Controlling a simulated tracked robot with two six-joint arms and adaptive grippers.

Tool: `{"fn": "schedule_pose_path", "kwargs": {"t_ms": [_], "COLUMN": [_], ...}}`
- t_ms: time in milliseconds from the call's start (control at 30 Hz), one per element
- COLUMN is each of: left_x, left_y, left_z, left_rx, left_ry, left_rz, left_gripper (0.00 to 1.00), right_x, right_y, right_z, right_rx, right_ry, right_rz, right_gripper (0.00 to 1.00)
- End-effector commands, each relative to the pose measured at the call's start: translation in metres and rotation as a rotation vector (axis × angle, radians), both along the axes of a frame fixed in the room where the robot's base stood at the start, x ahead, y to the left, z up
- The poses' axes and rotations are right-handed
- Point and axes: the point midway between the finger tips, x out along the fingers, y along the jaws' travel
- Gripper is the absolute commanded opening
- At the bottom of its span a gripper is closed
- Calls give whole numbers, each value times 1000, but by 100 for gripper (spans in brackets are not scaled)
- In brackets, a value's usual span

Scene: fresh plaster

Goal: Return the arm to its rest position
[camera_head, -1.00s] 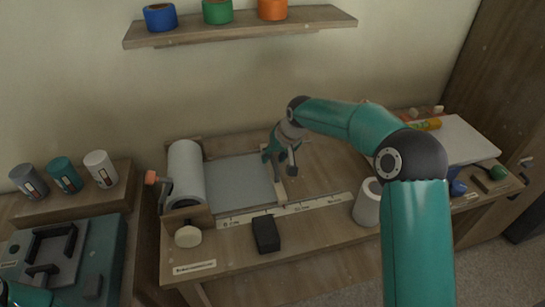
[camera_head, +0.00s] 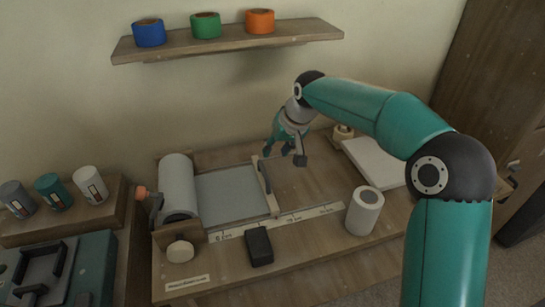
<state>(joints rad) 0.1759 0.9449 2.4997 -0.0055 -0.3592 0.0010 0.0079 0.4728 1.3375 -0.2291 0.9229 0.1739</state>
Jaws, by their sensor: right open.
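My right arm reaches in from the lower right, bends at its elbow and stretches back over the bench. My right gripper (camera_head: 292,148), teal with dark fingertips, is open and empty. It hangs above the bench, right of the cutting bar (camera_head: 266,188) and apart from it in the picture. A grey-white sheet (camera_head: 232,194) runs flat from the large roll (camera_head: 178,186) to the bar. My left gripper is not in view.
A white roll (camera_head: 364,211) stands upright at the front right and a black block (camera_head: 258,246) lies by the ruler strip (camera_head: 285,221). A white pad (camera_head: 374,162) is partly behind my arm. A shelf (camera_head: 230,42) with three coloured rolls hangs above.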

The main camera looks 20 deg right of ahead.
Motion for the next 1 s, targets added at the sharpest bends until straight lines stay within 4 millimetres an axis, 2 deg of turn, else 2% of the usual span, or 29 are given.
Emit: {"fn": "schedule_pose_path", "kwargs": {"t_ms": [133, 633, 733, 1000], "left_x": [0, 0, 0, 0], "left_y": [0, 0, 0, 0], "left_z": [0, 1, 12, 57], "left_rx": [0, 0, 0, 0], "left_ry": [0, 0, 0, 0], "left_rz": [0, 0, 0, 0], "left_gripper": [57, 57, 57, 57], "right_x": [-3, -3, -3, -3], "right_y": [-1, -1, -2, -2], "right_z": [7, 9, 19, 64], "right_rx": [0, 0, 0, 0], "right_ry": [-1, 0, -1, -1], "right_rz": [0, 0, -1, -1], "right_gripper": [41, 41, 41, 41]}}
